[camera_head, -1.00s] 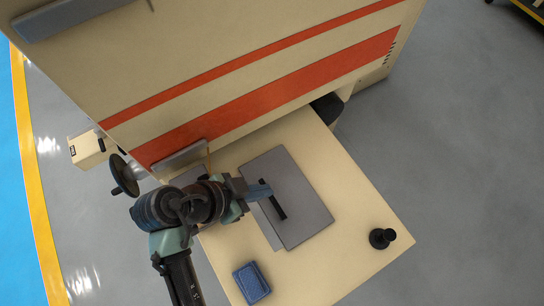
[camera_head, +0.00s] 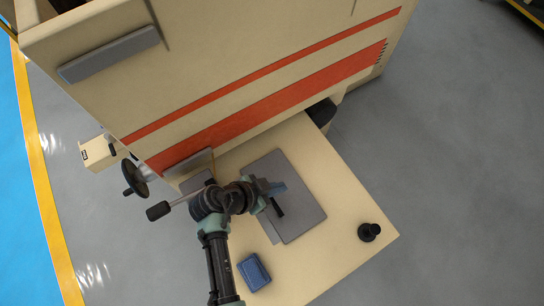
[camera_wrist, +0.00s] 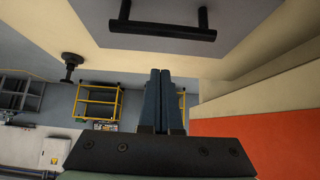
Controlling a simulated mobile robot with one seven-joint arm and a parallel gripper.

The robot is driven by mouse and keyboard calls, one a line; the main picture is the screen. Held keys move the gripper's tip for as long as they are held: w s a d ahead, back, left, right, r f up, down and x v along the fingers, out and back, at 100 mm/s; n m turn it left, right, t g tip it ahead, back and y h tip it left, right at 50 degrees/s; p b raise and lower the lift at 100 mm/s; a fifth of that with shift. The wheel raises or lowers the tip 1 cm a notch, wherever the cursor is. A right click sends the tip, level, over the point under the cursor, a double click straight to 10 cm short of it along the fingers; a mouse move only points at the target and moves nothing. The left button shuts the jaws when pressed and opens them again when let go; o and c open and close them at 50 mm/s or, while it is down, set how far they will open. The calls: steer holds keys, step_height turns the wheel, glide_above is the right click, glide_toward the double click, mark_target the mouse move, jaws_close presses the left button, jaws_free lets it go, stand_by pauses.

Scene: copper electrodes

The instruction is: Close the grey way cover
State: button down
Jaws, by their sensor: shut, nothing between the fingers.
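The grey way cover (camera_head: 300,205) is a flat plate lying on the beige table. A black bar handle (camera_head: 278,207) stands on it near its left side. The handle also shows at the top of the wrist view (camera_wrist: 162,30). My gripper (camera_head: 279,188) is over the cover, close to the handle. In the wrist view its two blue fingers (camera_wrist: 165,72) are pressed together with nothing between them, and the handle appears apart from their tips. My arm hides part of the area to the left of the cover.
The beige machine body with red stripes (camera_head: 265,95) rises behind the table (camera_head: 345,200). A blue box (camera_head: 254,272) sits near the front edge, and a black knob (camera_head: 369,232) stands at the right corner. A lever with a black grip (camera_head: 158,211) lies left of my arm.

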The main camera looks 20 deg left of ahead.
steer(key=x, duration=0.3)
steer(key=shift+w+f, duration=0.1)
steer(key=shift+f, duration=0.05)
steer(key=shift+s+a+f+p, duration=0.1)
steer(key=shift+s+a+p, duration=0.1)
steer(key=shift+s+a, duration=0.25)
steer(key=shift+s+a+f+p, duration=0.1)
steer(key=shift+s+a+p, duration=0.15)
steer(key=shift+s, duration=0.35)
steer(key=shift+s+a+f, duration=0.15)
steer(key=shift+s+a, duration=0.25)
steer(key=shift+s, duration=0.2)
